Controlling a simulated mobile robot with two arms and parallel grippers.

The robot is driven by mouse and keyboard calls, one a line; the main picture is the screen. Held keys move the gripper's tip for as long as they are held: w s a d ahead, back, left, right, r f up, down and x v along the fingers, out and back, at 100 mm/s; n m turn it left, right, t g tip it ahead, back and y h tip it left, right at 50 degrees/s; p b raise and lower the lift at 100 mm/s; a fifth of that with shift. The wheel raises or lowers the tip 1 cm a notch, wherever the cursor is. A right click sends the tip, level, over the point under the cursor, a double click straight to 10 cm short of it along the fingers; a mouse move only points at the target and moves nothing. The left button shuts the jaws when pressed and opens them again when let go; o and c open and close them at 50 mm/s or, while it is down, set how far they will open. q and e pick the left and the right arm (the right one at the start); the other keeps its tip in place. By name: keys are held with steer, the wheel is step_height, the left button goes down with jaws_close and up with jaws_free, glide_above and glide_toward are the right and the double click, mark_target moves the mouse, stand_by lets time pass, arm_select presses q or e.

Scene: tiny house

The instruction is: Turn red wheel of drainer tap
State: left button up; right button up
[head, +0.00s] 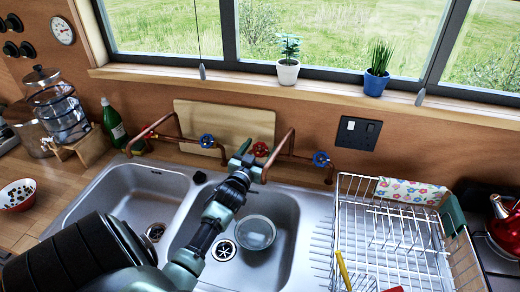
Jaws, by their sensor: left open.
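The red wheel (260,149) sits on the copper pipes of the right-hand tap (290,148), at the back of the sink. A blue wheel (321,159) is on the same tap, to the right. My left gripper (246,155) is open at the left side of the red wheel, very close to it. I cannot tell whether the fingers touch the wheel, and they hide part of the pipe there. My right gripper is not in view.
Another copper tap with a blue wheel (207,141) stands to the left, before a leaning wooden board (240,120). A glass bowl (255,232) lies in the right basin. A wire dish rack (385,235) fills the right side. A green bottle (114,124) stands at left.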

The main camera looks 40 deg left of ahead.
arm_select(q)
steer(key=shift+s+d+f, duration=0.15)
steer(key=shift+s+d, duration=0.05)
steer(key=shift+s, duration=0.25)
steer(key=b+v, duration=0.1)
steer(key=v, duration=0.5)
steer(key=shift+s+b, duration=0.35)
steer(key=shift+d, duration=0.1)
stand_by(0.4)
